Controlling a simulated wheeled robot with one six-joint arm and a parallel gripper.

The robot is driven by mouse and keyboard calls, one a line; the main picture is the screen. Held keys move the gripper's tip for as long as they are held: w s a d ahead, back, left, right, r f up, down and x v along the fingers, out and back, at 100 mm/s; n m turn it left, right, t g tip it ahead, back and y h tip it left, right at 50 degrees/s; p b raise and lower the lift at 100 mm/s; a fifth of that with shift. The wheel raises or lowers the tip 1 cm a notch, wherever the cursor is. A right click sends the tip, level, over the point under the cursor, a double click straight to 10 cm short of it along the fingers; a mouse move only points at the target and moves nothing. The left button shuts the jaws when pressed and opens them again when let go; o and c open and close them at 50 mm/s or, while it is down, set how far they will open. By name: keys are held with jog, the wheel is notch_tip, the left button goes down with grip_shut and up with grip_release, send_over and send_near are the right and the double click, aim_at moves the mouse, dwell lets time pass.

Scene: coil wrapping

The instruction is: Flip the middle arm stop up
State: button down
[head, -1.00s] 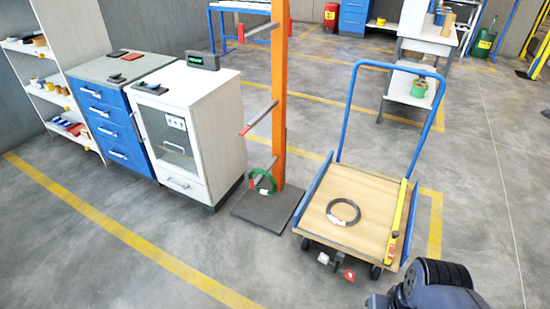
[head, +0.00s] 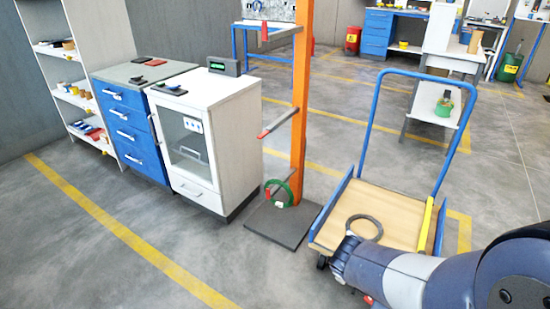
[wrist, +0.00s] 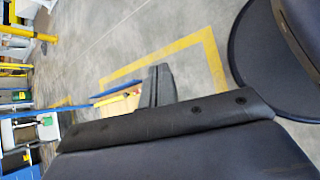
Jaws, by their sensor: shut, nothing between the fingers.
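The orange post (head: 299,100) stands on a dark base plate (head: 283,222) with grey arms at several heights. The middle arm (head: 282,120) points out to the left; its red stop (head: 263,134) at the tip looks folded flat along the arm. The lower arm's red stop (head: 267,190) looks upright, with a green coil (head: 278,194) hanging at that arm. The top arm has a red stop (head: 264,32) too. My gripper (wrist: 158,85) shows as dark fingers in the wrist view, shut and empty, away from the post. My arm fills the lower right in the head view.
A blue cart (head: 432,215) with a dark coil (head: 364,227) on its deck stands right of the post, partly behind my arm. A white cabinet (head: 205,150) stands close left of the post. The floor in front is clear.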

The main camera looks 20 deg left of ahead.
jog(key=w+a+f+n+t+h+b, duration=0.1)
jog(key=w+a+f+n+t+b, duration=0.4)
jog(key=a, duration=0.3)
jog(key=w+a+f+n+t+h+b, duration=0.1)
jog(key=w+a+f+n+t+b, duration=0.2)
jog(key=w+a+n+t, duration=0.4)
jog(key=s+a+f+n+t+y+b, duration=0.1)
jog(key=a+f+n+t+y, duration=0.1)
jog(key=a, duration=0.5)
jog(key=a+f+n+t+y+b, duration=0.2)
jog(key=a+n+t+y, duration=0.1)
jog(key=a, duration=0.5)
jog(key=s+a+f+n+t+y+b, duration=0.1)
jog(key=a+f+n+t+y, duration=0.1)
jog(key=a+n+y, duration=0.2)
jog(key=a, duration=0.3)
jog(key=shift+s+a+f+n+y+b, duration=0.2)
jog(key=shift+s+f+n+y+b, duration=0.05)
jog(key=shift+s+n+y+b, duration=0.15)
jog(key=shift+w, duration=0.15)
